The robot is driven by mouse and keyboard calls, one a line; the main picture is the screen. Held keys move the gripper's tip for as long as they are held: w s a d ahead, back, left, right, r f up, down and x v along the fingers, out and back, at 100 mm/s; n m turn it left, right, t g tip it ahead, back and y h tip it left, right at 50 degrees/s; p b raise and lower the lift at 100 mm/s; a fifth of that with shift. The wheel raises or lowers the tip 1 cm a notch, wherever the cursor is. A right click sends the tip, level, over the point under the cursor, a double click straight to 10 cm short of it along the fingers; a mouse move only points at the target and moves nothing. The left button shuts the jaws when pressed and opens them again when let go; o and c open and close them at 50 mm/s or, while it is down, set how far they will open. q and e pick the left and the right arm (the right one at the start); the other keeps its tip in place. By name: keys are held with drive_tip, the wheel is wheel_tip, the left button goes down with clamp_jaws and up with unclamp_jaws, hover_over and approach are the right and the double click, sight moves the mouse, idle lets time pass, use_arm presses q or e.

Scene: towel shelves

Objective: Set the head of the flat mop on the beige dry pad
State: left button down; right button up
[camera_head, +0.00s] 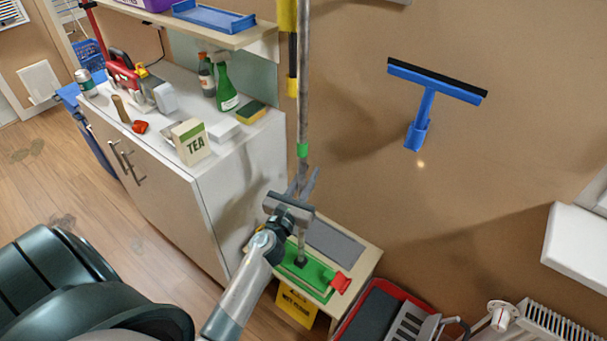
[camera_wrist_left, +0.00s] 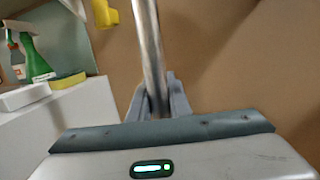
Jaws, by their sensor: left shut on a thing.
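The flat mop's silver pole (camera_head: 303,100) runs up out of the head view and has a green collar. Its green head (camera_head: 306,272) is low over the front of a small bench; I cannot tell whether it touches. My left gripper (camera_head: 303,184) is shut on the lower pole, which also stands between its fingers in the left wrist view (camera_wrist_left: 152,60). A grey pad (camera_head: 335,243) lies behind the head on the bench. I cannot pick out a separate beige pad; the head may hide it. My right gripper is out of view.
A white cabinet (camera_head: 222,187) with bottles and a tea box (camera_head: 190,142) stands left of the bench. A red-rimmed tray (camera_head: 402,290) and a radiator (camera_head: 550,322) are at right. A blue squeegee (camera_head: 428,95) hangs on the wall. A yellow sign (camera_head: 296,307) is at the bench's front.

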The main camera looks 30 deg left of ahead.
use_arm(q)
drive_tip(key=shift+a+f+b, duration=0.15)
drive_tip(key=shift+f+b, duration=0.15)
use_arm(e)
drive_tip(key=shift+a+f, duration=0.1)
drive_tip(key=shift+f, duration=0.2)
